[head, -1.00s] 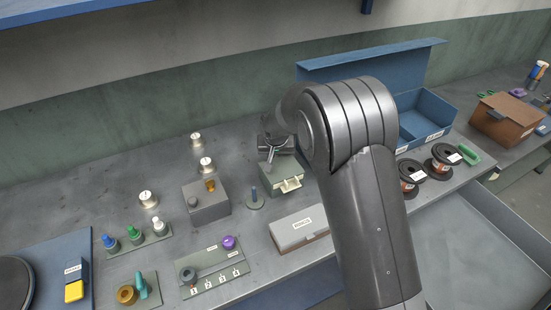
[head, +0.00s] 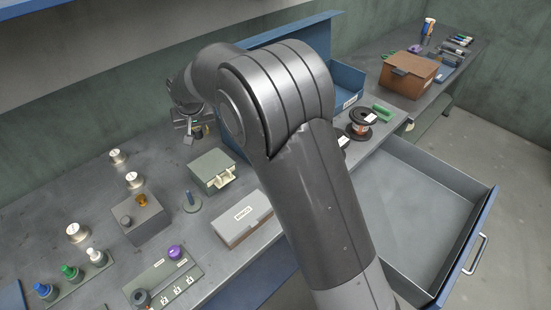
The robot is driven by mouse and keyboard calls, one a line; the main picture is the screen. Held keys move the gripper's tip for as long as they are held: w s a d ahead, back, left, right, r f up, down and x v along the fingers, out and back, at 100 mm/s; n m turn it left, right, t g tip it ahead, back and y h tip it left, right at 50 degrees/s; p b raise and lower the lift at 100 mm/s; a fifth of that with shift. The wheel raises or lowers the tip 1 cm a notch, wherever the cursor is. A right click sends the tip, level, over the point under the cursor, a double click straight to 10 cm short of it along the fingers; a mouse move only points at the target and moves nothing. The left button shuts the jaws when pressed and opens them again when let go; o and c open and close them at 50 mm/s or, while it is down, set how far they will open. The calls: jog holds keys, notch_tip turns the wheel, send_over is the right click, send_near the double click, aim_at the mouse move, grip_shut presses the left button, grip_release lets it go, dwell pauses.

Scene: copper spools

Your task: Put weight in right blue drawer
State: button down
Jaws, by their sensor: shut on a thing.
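My gripper (head: 188,118) is at the upper left, over the back of the bench, partly hidden behind my arm. It is shut on a small grey thing (head: 188,140), too small to identify surely. Three silvery knobbed weights (head: 118,156), (head: 133,180), (head: 76,232) stand on the bench to the left of and below my gripper in the picture. The right blue drawer (head: 463,243) is pulled open at the right, with a bare grey inside and a metal handle. My gripper is far to the left of it. My arm hides the drawer's left part.
A blue lidded box (head: 347,87) stands open behind my arm. A copper spool (head: 361,122) and a green piece (head: 382,111) lie beside it. A green-grey box (head: 212,172) and a labelled box (head: 242,218) stand on the bench. A brown box (head: 408,74) is at the back right.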

notch_tip(320, 180, up, 5)
jog(key=shift+r, duration=0.2)
jog(key=w+d+m+h, duration=0.2)
jog(key=d+m, duration=0.3)
jog(key=d, duration=1.6)
jog(key=w+d+m+h, duration=0.15)
jog(key=d+m, duration=0.25)
jog(key=d, duration=1.7)
jog(key=s+d+m+g+h, duration=0.1)
jog(key=s+d+m, duration=0.2)
jog(key=s+d, duration=0.6)
jog(key=s+d+m+g+h, duration=0.1)
jog(key=s+d+m, duration=0.35)
jog(key=d, duration=0.85)
jog(key=s+d+m+g+h, duration=0.1)
jog(key=s+d+m, duration=0.1)
jog(key=s+d, duration=0.7)
send_over(406, 206)
jog(key=a, duration=0.2)
jog(key=shift+y, duration=0.35)
jog(key=f, duration=2.6)
jog(key=shift+s+d, duration=0.15)
jog(key=shift+d, duration=0.1)
jog(key=shift+f, duration=2)
jog(key=shift+f, duration=0.1)
